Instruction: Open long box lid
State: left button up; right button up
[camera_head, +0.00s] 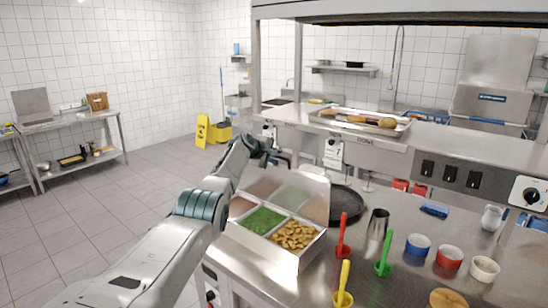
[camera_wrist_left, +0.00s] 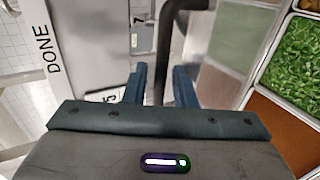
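The long metal box (camera_head: 288,262) stands on the steel counter, with chopped greens and golden pieces in its front compartments. Its lid (camera_head: 297,188) stands raised at the back, its shiny inner face reflecting the food. My left gripper (camera_head: 268,158) is at the lid's upper left edge. In the left wrist view my left gripper (camera_wrist_left: 160,82) has its two fingers apart, with a dark curved bar (camera_wrist_left: 172,40) beyond and between them; contact cannot be told. The lid (camera_wrist_left: 236,50) and the greens (camera_wrist_left: 291,52) show at right there. My right gripper is out of view.
A dark round pan (camera_head: 346,203) lies behind the box. Red (camera_head: 343,243), yellow (camera_head: 343,292) and green (camera_head: 384,264) utensils, a metal cup (camera_head: 378,223) and small bowls (camera_head: 449,257) stand to its right. A shelf with a tray (camera_head: 345,113) is behind.

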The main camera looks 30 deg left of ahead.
pick_arm(q)
jog(key=shift+s+a, duration=0.1)
jog(key=shift+s, duration=0.05)
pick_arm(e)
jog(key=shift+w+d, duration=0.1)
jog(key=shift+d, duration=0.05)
